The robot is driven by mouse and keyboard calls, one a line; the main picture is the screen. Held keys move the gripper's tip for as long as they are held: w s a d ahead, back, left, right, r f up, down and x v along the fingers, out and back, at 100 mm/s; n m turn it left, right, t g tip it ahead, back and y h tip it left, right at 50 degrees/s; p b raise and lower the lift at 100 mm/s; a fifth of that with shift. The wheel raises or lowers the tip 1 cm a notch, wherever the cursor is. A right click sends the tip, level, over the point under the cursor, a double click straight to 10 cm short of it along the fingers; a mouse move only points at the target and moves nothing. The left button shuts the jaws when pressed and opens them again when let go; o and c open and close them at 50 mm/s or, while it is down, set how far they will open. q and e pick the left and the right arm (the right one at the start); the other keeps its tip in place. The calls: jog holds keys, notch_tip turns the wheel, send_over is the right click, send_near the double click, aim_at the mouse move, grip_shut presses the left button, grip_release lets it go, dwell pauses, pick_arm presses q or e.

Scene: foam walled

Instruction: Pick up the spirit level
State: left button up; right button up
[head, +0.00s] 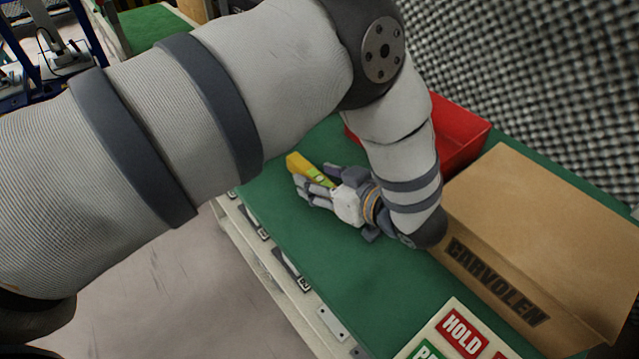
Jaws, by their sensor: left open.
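The spirit level (300,164) is yellow with a green part and lies on the green-topped bench (292,232). My left gripper (314,189) is just in front of it and hides part of it. The jaws are open, with the fingers pointing left in the head view. I cannot tell whether a finger touches the level. My left arm comes in from the left and bends down to the gripper. My right gripper does not show.
A cardboard box (545,235) marked CARVOLEN stands right of my left wrist. A red bin (463,136) is behind my forearm. A sign panel with HOLD (463,332) is at the front. Bare bench top lies in front of the gripper. A foam wall (520,70) stands behind.

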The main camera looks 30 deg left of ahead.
pick_arm(q)
grip_shut()
